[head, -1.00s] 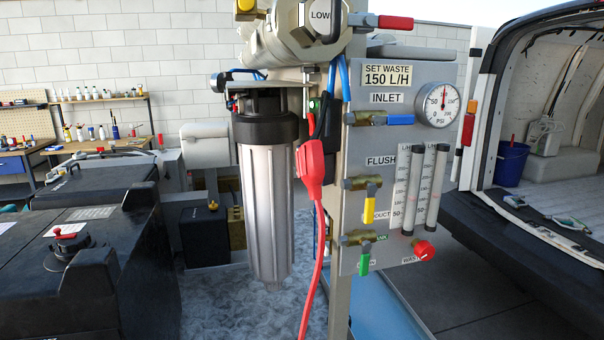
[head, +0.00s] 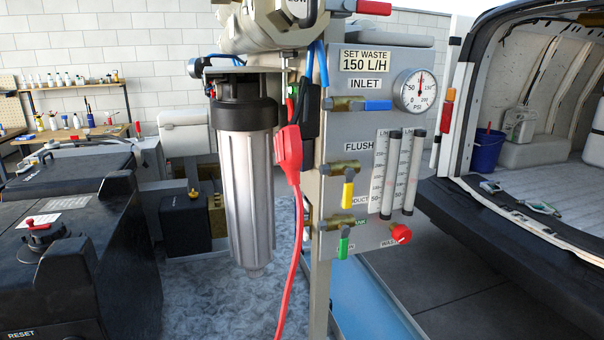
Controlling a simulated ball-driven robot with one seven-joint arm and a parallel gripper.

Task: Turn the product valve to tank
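The product valve is the lowest valve on the grey panel (head: 375,230). Its green handle (head: 344,242) hangs straight down from a brass body (head: 334,222). A green label, partly readable as the end of "TANK", sits right of the brass body, and a partly covered label is below by the handle. The "PRODUCT" label above is partly hidden by the yellow flush handle (head: 348,190), which also points down. My gripper is not in view.
The blue inlet handle (head: 378,105) lies level. A red waste knob (head: 401,233), two flow tubes (head: 391,172) and a gauge (head: 415,90) are on the panel. A filter housing (head: 245,185) and red plug with cable (head: 289,150) hang left. A van (head: 540,225) stands right.

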